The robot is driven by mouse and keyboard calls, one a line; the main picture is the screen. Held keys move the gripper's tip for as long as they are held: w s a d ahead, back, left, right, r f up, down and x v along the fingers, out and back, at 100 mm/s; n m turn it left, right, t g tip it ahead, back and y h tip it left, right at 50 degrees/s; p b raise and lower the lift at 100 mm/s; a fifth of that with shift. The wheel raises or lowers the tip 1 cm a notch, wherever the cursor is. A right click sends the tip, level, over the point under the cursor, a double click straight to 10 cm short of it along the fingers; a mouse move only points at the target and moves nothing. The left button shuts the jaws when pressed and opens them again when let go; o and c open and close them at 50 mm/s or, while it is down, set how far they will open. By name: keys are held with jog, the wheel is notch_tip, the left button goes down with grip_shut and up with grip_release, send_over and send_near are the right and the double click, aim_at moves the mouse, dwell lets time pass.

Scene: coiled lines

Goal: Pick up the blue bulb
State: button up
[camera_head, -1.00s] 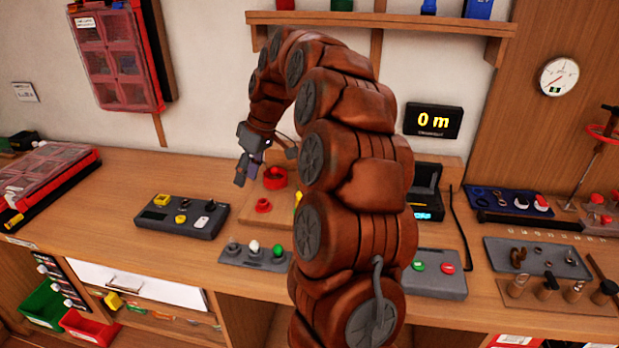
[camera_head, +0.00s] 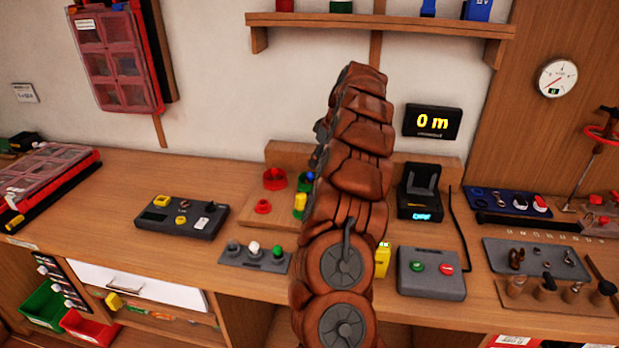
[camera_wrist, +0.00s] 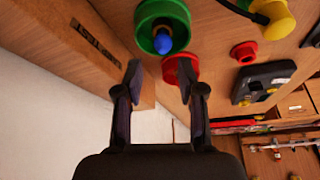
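The blue bulb (camera_wrist: 162,42) sits in a round green holder (camera_wrist: 158,22) at the top of the wrist view. In the head view only a sliver of the blue bulb (camera_head: 311,176) shows at the left edge of my arm, by the green holder (camera_head: 304,184). My gripper (camera_wrist: 160,77) is open and empty in the wrist view. Its fingertips lie just below the blue bulb in the picture and appear apart from it. A red holder (camera_wrist: 178,69) shows behind the right finger. In the head view my gripper is hidden by my arm.
A yellow part (camera_wrist: 277,18) with a black cord is beside the green holder. A small red knob (camera_wrist: 243,52) and a dark control box (camera_wrist: 263,82) are farther right. A wooden ledge (camera_wrist: 97,45) runs along the left, against the white wall.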

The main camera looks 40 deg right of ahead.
aim_at(311, 173)
jog(key=shift+p+x, duration=0.65)
jog(key=shift+x, duration=0.5)
jog(key=shift+a+p+x, duration=0.2)
jog(key=shift+p+x, duration=0.4)
jog(key=shift+x, duration=1.2)
jog(key=shift+s, duration=0.2)
jog(key=c, duration=0.5)
jog(key=shift+c, duration=0.2)
jog(key=shift+r+b, duration=0.75)
jog(key=shift+r, duration=0.55)
jog(key=shift+s+r, duration=0.1)
jog(key=shift+r, duration=0.35)
jog(key=s+a+b, duration=0.1)
jog(key=s, duration=0.4)
jog(key=s+a+r+b, duration=0.1)
jog(key=s+b, duration=0.1)
jog(key=s, duration=0.3)
jog(key=s+a+b, duration=0.1)
jog(key=s+b, duration=0.1)
jog(key=s, duration=0.3)
jog(key=shift+s+r, duration=0.25)
